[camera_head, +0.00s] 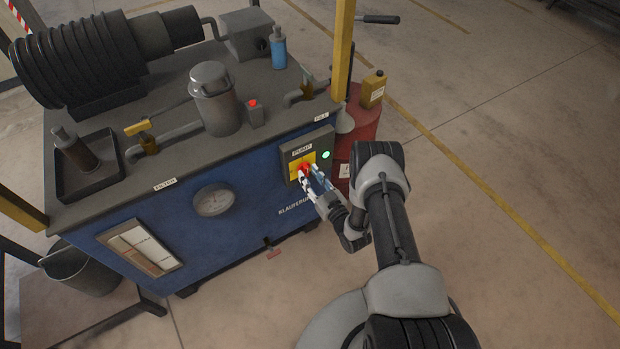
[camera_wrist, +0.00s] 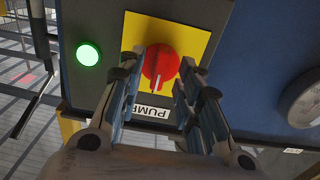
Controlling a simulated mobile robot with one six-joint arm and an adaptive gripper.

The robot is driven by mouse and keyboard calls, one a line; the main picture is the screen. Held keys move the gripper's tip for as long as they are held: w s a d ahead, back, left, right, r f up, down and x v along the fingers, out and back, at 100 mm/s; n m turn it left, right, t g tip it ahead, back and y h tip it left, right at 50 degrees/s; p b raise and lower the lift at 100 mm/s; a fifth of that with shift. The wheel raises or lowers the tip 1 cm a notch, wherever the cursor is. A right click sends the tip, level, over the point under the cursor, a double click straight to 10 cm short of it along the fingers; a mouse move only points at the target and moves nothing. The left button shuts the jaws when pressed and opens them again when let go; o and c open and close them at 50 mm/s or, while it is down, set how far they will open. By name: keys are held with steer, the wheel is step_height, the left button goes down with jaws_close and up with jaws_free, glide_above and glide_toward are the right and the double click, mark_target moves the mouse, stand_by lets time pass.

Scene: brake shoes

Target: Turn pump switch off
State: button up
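The pump switch is a red rotary knob (camera_wrist: 160,64) on a yellow plate (camera_wrist: 197,40), with a "PUMP" label (camera_wrist: 150,112) that appears upside down in the wrist view. A pale mark on the knob points toward the label. In the head view the knob (camera_head: 306,170) is partly covered by my gripper (camera_head: 311,178). In the wrist view my gripper (camera_wrist: 160,68) has its two fingers apart, one on each side of the knob. I cannot tell if the fingertips touch it. A green lamp (camera_wrist: 89,54) beside the plate is lit.
The switch box is on the blue cabinet (camera_head: 150,215), near a pressure gauge (camera_head: 213,200). A red drum (camera_head: 360,125) and a yellow post (camera_head: 343,45) stand close to the cabinet's right end. Open floor (camera_head: 520,150) lies to the right.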

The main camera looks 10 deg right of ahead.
steer(key=shift+w+a, duration=0.1)
steer(key=shift+w, duration=0.25)
steer(key=shift+c, duration=0.4)
jaws_close()
